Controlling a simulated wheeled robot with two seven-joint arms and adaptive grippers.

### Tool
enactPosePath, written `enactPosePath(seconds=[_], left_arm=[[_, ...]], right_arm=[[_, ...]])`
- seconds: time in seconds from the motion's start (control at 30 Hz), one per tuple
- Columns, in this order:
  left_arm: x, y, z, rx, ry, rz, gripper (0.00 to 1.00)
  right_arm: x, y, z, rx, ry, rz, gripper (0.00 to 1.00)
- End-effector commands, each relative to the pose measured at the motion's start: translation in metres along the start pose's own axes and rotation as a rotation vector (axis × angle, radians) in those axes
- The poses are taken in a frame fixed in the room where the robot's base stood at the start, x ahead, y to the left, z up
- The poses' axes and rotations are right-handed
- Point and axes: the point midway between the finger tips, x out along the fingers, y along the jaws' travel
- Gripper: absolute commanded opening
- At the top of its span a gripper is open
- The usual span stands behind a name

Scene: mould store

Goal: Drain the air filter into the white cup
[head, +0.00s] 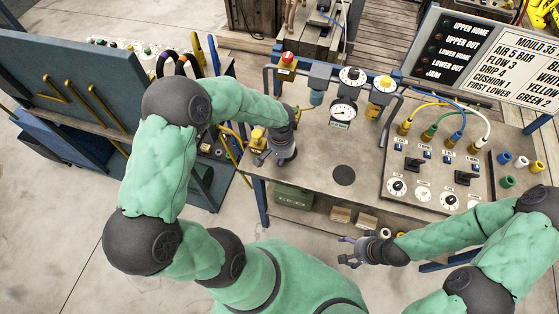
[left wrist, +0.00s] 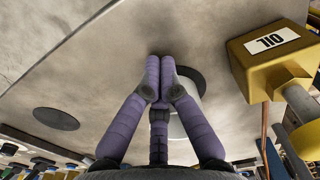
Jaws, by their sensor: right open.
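The likely air filter is the unit with a grey head and a blue bowl (head: 316,97) on the pipe rail at the back of the table. My left gripper (head: 262,158) is low over the table's left end, to the left of and nearer than the filter. In the left wrist view its purple fingers (left wrist: 159,80) meet at the tips, with nothing clearly between them. A pale rounded thing (left wrist: 182,124), perhaps the white cup, shows partly behind the fingers, by a dark disc (left wrist: 190,76). My right gripper (head: 345,250) is open and empty before the table's front edge.
A yellow OIL container (left wrist: 270,55) stands close to my left gripper. A pressure gauge (head: 343,112) and a red-topped valve (head: 287,65) are on the rail. A bare black disc (head: 344,175) marks the clear middle. A hose panel (head: 437,170) fills the right.

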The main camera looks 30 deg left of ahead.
Motion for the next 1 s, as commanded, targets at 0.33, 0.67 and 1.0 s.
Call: enactPosePath(seconds=[0.33, 0.67, 1.0], left_arm=[[0.001, 0.0, -0.006, 0.0, 0.0, 0.0, 0.0], [0.0, 0.0, -0.022, 0.001, 0.0, 0.0, 0.0], [0.0, 0.0, -0.022, 0.001, 0.0, 0.0, 0.0]], right_arm=[[0.003, 0.001, 0.0, 0.0, 0.0, 0.0, 0.79], [0.007, 0.002, 0.0, 0.0, 0.0, 0.0, 0.79], [0.007, 0.003, 0.0, 0.0, 0.0, 0.0, 0.79]])
